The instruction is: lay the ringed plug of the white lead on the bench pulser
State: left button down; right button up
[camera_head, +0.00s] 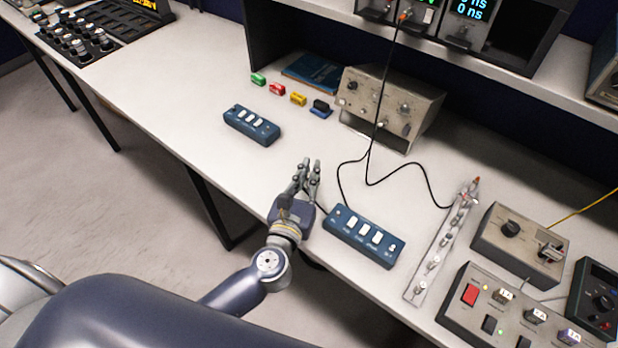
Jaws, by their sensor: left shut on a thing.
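My left gripper (311,168) is over the front part of the bench, fingers pointing toward the back. Its fingers are close together on something too small to make out. A beige instrument box with knobs (390,105), which may be the bench pulser, stands at the back, beyond and right of the gripper. I cannot make out a white lead or a ringed plug. A dark lead (376,125) hangs from an orange-ended plug (404,15) on the shelf unit and runs down onto the bench. My right gripper is not in view.
A blue switch box (365,237) sits just right of my left gripper, another (252,125) farther back. A clear strip with connectors (440,245) and control boxes (520,245) crowd the right. Small coloured blocks (298,98) lie at the back.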

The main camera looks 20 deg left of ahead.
pick_arm(q)
notch_tip(320, 180, down, 2)
jog(key=shift+f, duration=0.15)
jog(key=shift+f, duration=0.1)
